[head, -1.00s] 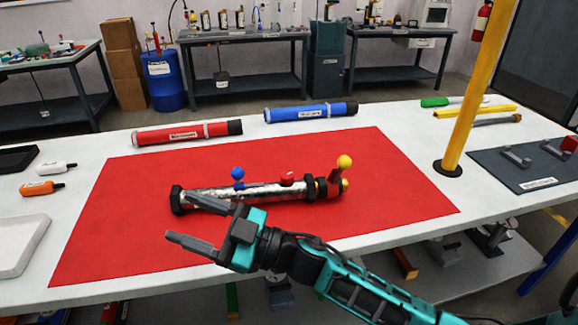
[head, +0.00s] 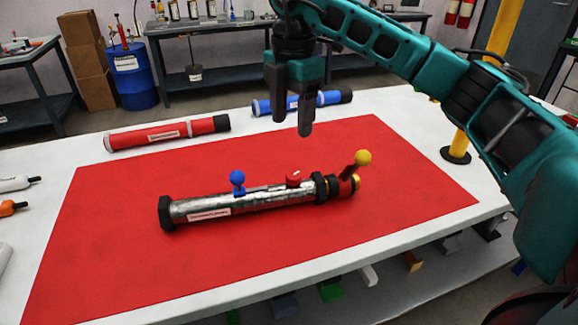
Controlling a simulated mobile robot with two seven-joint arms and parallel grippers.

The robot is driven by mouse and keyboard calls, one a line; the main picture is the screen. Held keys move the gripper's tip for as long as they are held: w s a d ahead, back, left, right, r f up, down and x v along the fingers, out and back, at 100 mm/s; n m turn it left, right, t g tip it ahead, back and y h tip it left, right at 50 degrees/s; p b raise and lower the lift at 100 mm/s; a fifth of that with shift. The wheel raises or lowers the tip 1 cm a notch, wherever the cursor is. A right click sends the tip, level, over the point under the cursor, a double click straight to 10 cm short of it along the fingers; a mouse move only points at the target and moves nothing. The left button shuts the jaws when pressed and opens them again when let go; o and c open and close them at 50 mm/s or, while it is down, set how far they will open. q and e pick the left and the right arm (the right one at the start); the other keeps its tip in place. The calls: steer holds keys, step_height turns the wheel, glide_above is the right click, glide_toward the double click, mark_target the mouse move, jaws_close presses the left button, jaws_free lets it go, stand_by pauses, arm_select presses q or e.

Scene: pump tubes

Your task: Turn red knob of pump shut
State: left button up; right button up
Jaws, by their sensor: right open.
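The pump (head: 255,200) is a silver tube with black end collars, lying on the red mat (head: 120,260). Its red knob (head: 294,178) sits on top, right of the middle. A blue ball-topped knob (head: 238,179) stands to its left, and a yellow-ball lever (head: 362,158) tilts up at the right end. My right gripper (head: 290,118) points down, open and empty, above the mat. It appears above the red knob in the picture and is apart from it. My left gripper is not in view.
A red tube (head: 150,137) and a blue tube (head: 310,103) lie behind the mat on the white table. A yellow post (head: 462,140) stands at the right. Two small bottles, one white (head: 14,184) and one orange (head: 9,208), lie at the left edge.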

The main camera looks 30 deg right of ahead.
mark_target(294, 175)
steer(key=f, duration=0.4)
steer(key=f+b, duration=0.1)
steer(key=f, duration=0.7)
steer(key=shift+d+f+b, duration=0.25)
steer(key=shift+d+b, duration=0.05)
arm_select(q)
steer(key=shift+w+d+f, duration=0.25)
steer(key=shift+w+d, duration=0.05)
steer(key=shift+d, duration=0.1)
arm_select(e)
steer(key=c, duration=1)
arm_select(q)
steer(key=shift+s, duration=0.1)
arm_select(e)
steer(key=shift+c, duration=0.2)
